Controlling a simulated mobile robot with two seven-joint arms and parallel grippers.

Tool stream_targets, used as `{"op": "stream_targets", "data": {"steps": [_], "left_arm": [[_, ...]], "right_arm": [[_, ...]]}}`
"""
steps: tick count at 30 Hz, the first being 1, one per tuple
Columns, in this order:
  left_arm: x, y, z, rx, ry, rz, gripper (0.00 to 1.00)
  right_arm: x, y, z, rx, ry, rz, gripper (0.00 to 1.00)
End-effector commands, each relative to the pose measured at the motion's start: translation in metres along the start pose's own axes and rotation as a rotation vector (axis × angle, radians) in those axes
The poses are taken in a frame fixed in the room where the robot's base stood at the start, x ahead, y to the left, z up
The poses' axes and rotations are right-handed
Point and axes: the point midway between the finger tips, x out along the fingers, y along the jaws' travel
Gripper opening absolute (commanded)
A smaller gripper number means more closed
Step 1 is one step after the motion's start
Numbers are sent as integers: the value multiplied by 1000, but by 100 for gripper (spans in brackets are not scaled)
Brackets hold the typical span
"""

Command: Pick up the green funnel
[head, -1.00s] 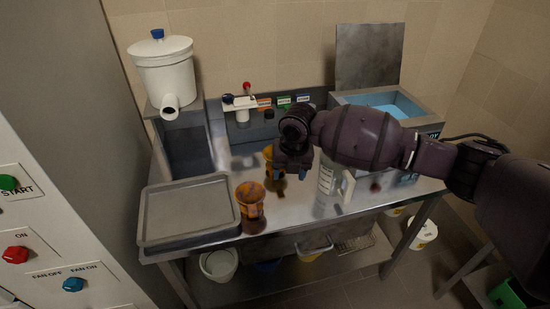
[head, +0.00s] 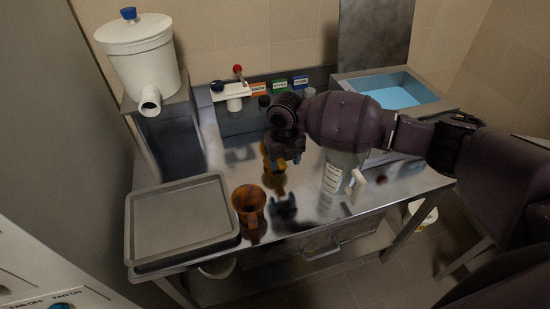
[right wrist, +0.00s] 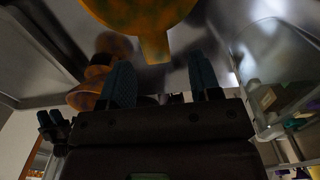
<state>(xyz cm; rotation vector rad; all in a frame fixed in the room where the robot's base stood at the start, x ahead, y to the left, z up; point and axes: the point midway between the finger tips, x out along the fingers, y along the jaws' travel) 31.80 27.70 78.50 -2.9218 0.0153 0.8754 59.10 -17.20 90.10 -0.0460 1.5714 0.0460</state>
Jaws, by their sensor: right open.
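No green funnel shows clearly in either view. An orange-brown funnel-shaped vessel (head: 249,201) stands upright on the steel table; it also shows at the left of the right wrist view (right wrist: 109,45). A yellow-orange vessel (head: 267,157), partly hidden behind my right gripper (head: 285,158), stands farther back. In the right wrist view a large yellow-orange round body (right wrist: 140,14) with a tab lies just beyond my right gripper (right wrist: 162,78). That gripper's two teal fingers are apart, with nothing between them. A small dark shape with teal tips, apparently my left gripper (right wrist: 50,122), is at the left edge there.
A grey tray (head: 137,220) lies at the table's left. A white lidded bucket with a spout (head: 140,60) stands behind it. A clear jug with a white handle (head: 333,175) is right of my gripper. A basin of blue liquid (head: 352,78) is at the back right.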

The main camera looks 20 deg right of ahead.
Motion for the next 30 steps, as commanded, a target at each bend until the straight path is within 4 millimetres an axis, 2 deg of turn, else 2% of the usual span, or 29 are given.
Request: {"op": "stream_targets", "data": {"steps": [5,12,16,23,30], "left_arm": [[2,0,-7,1,14,2,43],[4,1,-9,2,20,2,43],[4,1,-8,2,20,2,43],[3,1,-8,2,19,2,43],[1,0,-4,1,11,1,43]], "right_arm": [[15,1,0,1,2,0,57],[47,2,2,1,1,0,57],[54,2,2,0,0,0,57],[54,2,2,0,-1,0,57],[54,2,2,0,0,0,21]]}}
